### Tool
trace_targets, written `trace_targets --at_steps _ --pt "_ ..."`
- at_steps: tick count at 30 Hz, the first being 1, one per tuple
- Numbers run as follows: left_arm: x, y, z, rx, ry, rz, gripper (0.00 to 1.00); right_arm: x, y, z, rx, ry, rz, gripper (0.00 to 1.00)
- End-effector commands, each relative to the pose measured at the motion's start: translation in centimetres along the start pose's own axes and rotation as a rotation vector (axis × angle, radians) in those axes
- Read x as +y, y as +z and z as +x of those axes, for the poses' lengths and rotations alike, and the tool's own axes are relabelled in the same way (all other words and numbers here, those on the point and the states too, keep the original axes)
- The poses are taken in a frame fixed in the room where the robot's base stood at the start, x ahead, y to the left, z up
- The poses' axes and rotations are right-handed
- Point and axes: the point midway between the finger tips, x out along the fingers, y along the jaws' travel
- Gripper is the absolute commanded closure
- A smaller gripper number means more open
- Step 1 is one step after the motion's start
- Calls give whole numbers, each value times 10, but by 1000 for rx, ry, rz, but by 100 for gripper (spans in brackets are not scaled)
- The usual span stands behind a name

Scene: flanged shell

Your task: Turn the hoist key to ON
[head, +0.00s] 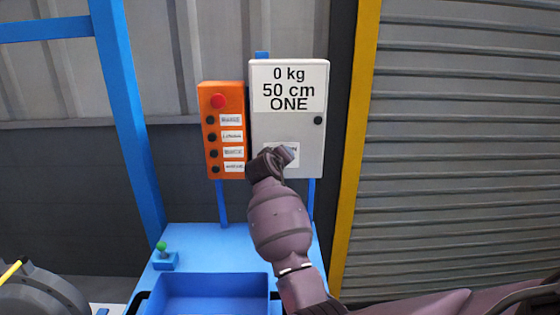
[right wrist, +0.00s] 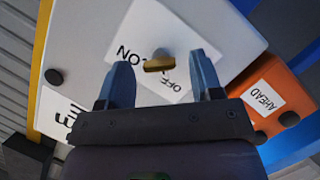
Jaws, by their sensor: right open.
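The hoist key (right wrist: 159,63) is a small brass bar on a white label (right wrist: 142,42) with the words ON and OFF. In the right wrist view it lies between the OFF and ON words, nearer OFF. The label is on the light grey control box (head: 317,150), which reads "0 kg 50 cm ONE". My right gripper (right wrist: 162,75) is open, with one blue-grey finger to either side of the key and a gap on both sides. In the head view my right gripper (head: 272,160) covers the key and part of the label. My left gripper is not in view.
An orange button box (head: 208,100) with a red button and several black ones stands close left of the grey box. Below are a blue table (head: 200,240), a blue tray (head: 212,277) and a small green-topped control (head: 162,250). A yellow post (head: 358,120) stands right.

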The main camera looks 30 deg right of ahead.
Motion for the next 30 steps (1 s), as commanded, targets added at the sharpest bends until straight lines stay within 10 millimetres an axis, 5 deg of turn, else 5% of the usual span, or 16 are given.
trace_targets --at_steps 5,21,30 --pt "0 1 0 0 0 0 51 0 0 -11 0 0 0 40" --pt "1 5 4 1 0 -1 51 -1 0 -96 0 -1 -1 40" --pt "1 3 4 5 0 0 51 0 0 -108 -1 -1 0 40"
